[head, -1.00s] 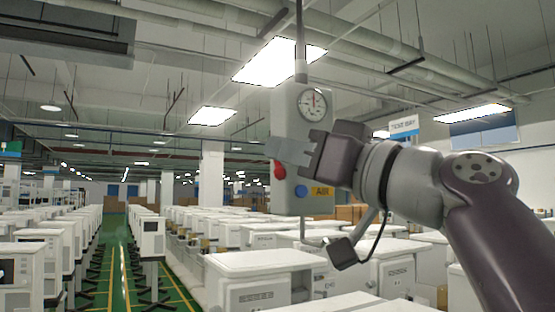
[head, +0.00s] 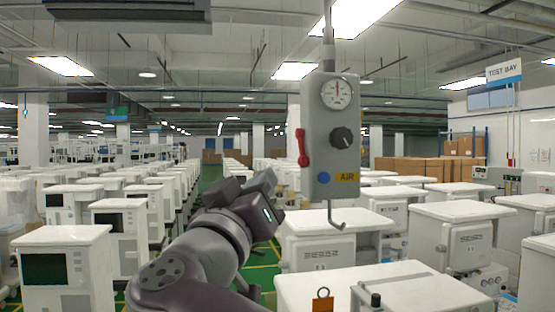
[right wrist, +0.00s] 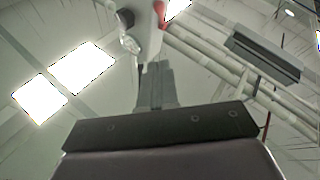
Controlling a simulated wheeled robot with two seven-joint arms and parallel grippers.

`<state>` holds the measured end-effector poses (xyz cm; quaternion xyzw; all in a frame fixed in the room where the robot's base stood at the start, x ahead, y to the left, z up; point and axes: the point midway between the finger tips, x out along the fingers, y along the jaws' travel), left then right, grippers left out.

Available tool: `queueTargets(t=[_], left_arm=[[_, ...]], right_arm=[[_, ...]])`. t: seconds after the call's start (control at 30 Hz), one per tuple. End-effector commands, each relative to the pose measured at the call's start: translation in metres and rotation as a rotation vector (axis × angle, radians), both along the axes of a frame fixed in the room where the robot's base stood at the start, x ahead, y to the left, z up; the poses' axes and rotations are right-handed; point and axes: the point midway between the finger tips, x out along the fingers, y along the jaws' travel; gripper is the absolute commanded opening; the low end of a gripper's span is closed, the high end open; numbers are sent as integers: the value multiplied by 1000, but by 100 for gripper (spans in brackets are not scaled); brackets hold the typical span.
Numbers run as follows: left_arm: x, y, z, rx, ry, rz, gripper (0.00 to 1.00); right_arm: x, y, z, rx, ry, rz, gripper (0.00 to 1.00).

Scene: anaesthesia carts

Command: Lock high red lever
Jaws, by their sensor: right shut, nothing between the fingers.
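A grey control box (head: 322,180) hangs from a pole, with a gauge, black knob, blue button and yellow AIR label on its front. The red lever (head: 303,147) is on the box's left side and stands nearly upright. My right gripper (head: 270,181) is below and left of the lever, apart from it, shut and empty. In the right wrist view the shut fingers (right wrist: 156,85) point up toward the box (right wrist: 145,30), and a bit of the red lever (right wrist: 160,10) shows at the top edge. My left gripper is not in view.
White carts (head: 320,252) stand in rows below the box and to both sides. A thin hooked rod (head: 330,215) hangs under the box. A green floor aisle (head: 262,262) runs behind my right arm. Cardboard boxes (head: 415,170) stand at the back right.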

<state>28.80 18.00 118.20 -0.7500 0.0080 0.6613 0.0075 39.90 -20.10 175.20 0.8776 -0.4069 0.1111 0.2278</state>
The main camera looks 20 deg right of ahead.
Motion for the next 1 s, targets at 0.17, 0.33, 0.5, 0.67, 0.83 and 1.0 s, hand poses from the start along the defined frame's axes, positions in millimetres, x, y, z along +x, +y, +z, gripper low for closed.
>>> queueTargets(t=[0.17, 0.33, 0.5, 0.67, 0.83, 1.0], left_arm=[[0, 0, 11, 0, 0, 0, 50], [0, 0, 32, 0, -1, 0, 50], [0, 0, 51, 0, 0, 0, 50], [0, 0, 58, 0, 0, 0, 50], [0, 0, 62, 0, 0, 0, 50], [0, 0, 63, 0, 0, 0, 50]], right_arm=[[9, -12, 10, -22, 23, -27, 0], [31, -37, 26, -20, 22, -29, 0], [55, -61, 40, -19, 22, -26, 0], [71, -83, 35, -19, 24, -24, 0], [79, -98, 27, -20, 21, -20, 0], [81, -102, 24, -18, 21, -19, 0]])
